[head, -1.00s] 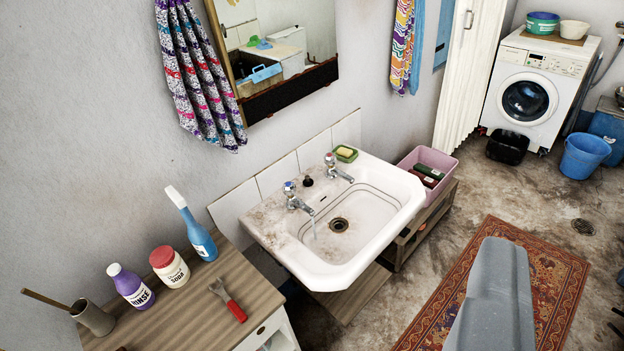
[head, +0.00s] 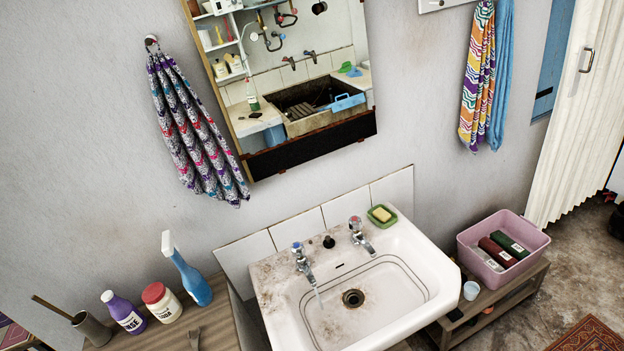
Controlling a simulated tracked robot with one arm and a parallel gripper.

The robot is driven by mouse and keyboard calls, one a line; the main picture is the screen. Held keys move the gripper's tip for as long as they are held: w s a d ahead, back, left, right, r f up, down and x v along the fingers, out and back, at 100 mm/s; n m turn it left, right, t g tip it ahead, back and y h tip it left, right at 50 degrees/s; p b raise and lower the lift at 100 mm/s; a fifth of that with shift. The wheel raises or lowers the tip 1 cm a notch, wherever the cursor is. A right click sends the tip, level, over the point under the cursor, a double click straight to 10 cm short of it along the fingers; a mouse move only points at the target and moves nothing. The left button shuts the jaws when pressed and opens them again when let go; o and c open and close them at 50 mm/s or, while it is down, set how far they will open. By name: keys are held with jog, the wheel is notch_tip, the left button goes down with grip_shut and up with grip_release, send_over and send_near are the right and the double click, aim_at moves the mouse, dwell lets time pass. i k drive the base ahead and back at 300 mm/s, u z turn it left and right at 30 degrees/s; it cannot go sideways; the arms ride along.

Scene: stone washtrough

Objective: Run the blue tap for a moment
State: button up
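The blue tap (head: 303,263) is on the left of the white washbasin's (head: 392,284) back ledge and has a blue-marked top. A thin pale streak below its spout looks like running water falling into the bowl. The second tap (head: 361,236), marked red, is to its right, with no stream visible. The dark drain hole (head: 353,298) is in the bowl, and no standing water shows. My gripper is not in view, so nothing shows touching either tap.
A green soap dish (head: 382,215) sits on the basin's back right corner. A mirror (head: 300,75) hangs above. Bottles, including a blue spray bottle (head: 191,279), stand on the wooden counter at left. A pink crate (head: 530,243) sits on a low bench at right.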

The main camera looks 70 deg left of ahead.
aim_at(298, 250)
jog(key=u, duration=0.45)
jog(key=i, duration=0.85)
jog(key=u, duration=0.75)
